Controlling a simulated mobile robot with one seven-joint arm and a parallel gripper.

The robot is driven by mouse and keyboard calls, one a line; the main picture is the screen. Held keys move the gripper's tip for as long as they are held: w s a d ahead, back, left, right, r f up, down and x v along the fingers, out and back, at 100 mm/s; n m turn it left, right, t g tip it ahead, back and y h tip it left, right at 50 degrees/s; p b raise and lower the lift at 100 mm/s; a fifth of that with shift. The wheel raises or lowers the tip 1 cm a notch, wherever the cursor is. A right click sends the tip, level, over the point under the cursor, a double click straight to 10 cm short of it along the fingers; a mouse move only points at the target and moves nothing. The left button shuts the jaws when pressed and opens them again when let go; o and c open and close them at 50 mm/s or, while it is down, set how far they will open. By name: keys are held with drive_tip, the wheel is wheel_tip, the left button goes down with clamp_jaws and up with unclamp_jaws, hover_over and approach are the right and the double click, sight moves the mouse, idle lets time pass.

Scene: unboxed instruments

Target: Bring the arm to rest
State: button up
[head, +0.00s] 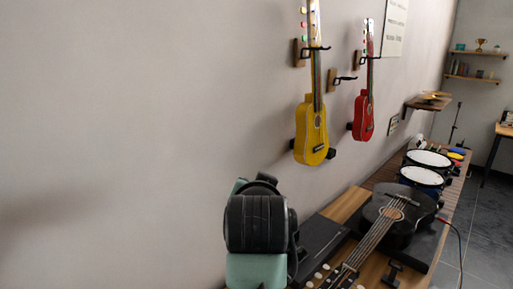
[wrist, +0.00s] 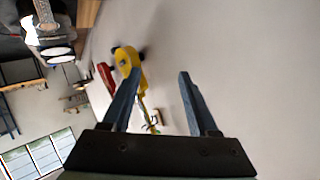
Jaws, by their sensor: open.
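My arm (head: 256,225) shows at the bottom middle of the head view, a black and pale green part in front of the wall and beside the bench. My gripper's fingertips cannot be made out in the head view. In the wrist view my gripper (wrist: 158,78) is open, its two dark fingers apart with only wall between them. A yellow ukulele (head: 311,128) hangs on the wall; it also shows in the wrist view (wrist: 127,59), partly behind the left finger. It appears to be apart from the finger.
A red ukulele (head: 363,118) hangs farther along. A black guitar (head: 398,212) lies on the wooden bench (head: 347,205) along the wall, with drums (head: 421,177) beyond it. Wall shelves (head: 477,79) are at the far end. Open floor (head: 487,225) lies right of the bench.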

drive_tip(key=s+r+n+t, duration=0.1)
drive_tip(key=s+r+t, duration=0.3)
drive_tip(key=r, duration=0.4)
drive_tip(key=s+r+n+t, duration=0.1)
drive_tip(key=s+r+t, duration=0.2)
drive_tip(key=r, duration=0.5)
drive_tip(key=s+r+n+t, duration=0.2)
drive_tip(key=s+r+t, duration=0.5)
drive_tip(key=s+r, duration=0.6)
drive_tip(key=s, duration=0.3)
drive_tip(key=shift+s+a+n, duration=0.15)
drive_tip(key=shift+s+n, duration=0.15)
drive_tip(key=shift+n, duration=0.1)
drive_tip(key=shift+c, duration=0.7)
